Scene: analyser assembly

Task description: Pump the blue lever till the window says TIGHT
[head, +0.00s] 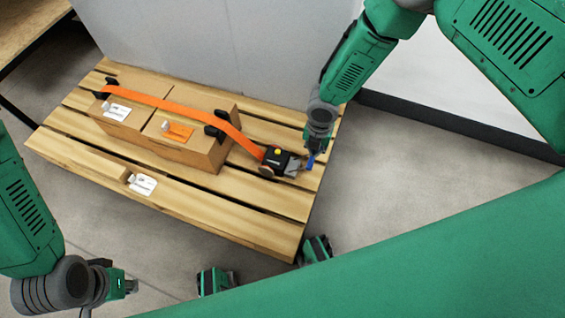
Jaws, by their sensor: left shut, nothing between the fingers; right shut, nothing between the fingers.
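The blue lever (310,162) shows as a small blue piece at the right end of a black ratchet (280,157) with a yellow spot on top. The ratchet sits on the wooden pallet (190,200) near its right edge. The window on it is too small to read. My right gripper (312,148) points down right at the lever, shut and partly hiding it; I cannot tell whether they touch. My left gripper (131,287) is shut and empty at the lower left, away from the pallet. An orange strap (170,103) runs from the ratchet over the boxes.
Two cardboard boxes (205,155) stand side by side on the pallet, with black corner guards (217,125) under the strap. A white label (143,184) lies near the pallet's front. A grey panel (220,50) stands behind.

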